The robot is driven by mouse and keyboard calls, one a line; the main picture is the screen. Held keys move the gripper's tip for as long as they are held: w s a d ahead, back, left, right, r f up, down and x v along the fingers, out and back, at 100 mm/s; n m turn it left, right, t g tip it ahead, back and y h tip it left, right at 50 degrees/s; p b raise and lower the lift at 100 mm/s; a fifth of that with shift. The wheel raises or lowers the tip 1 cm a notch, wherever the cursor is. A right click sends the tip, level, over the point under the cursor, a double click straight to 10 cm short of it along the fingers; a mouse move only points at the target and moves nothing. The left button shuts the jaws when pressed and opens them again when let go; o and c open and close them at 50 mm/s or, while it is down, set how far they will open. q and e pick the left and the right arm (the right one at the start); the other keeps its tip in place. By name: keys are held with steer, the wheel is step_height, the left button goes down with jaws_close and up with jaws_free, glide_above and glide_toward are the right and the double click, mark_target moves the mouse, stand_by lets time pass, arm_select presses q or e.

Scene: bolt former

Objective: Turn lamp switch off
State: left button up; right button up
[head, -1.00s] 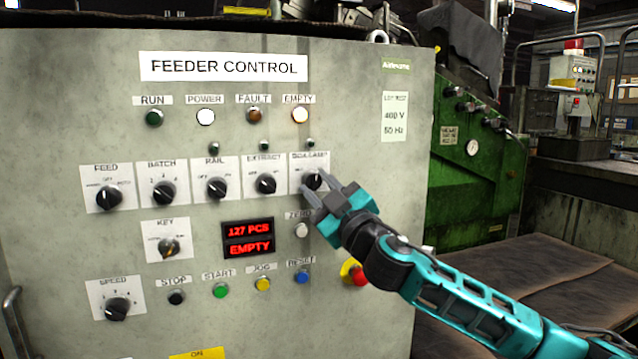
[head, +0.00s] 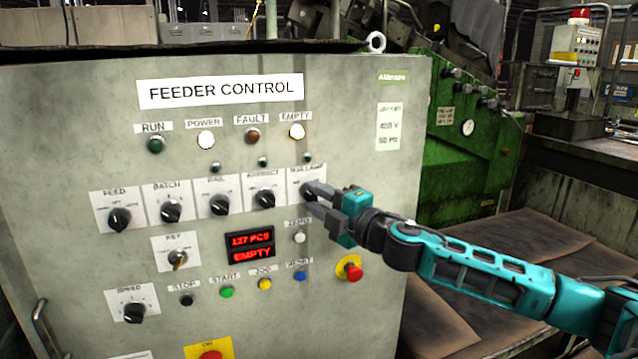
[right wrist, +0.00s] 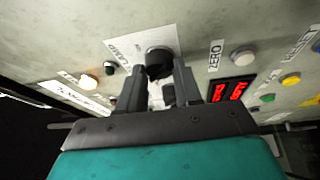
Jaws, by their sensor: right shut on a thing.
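The lamp switch (head: 306,187) is a black rotary knob on a white plate, rightmost in the row of selector knobs on the grey feeder control panel. The word LAMP shows on its plate in the right wrist view, where the knob (right wrist: 158,61) sits at the fingertips. My right gripper (head: 314,198) reaches in from the right, its two dark fingers shut on the knob from either side. It also shows in the right wrist view (right wrist: 159,82). The fingers partly hide the knob, and I cannot tell its pointer direction. My left gripper is not in view.
Other knobs, such as the neighbouring one (head: 264,199), sit close on the left. The white ZERO button (head: 300,238), blue RESET button (head: 300,276) and red emergency stop (head: 350,270) lie below. The EMPTY lamp (head: 297,132) glows above. A green machine (head: 470,150) stands behind.

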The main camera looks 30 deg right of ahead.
steer(key=shift+r+n+p, duration=0.25)
steer(key=shift+n+p, duration=0.05)
steer(key=shift+p, duration=0.1)
steer(key=shift+f, duration=0.1)
steer(key=o, duration=1)
steer(key=shift+f, duration=0.1)
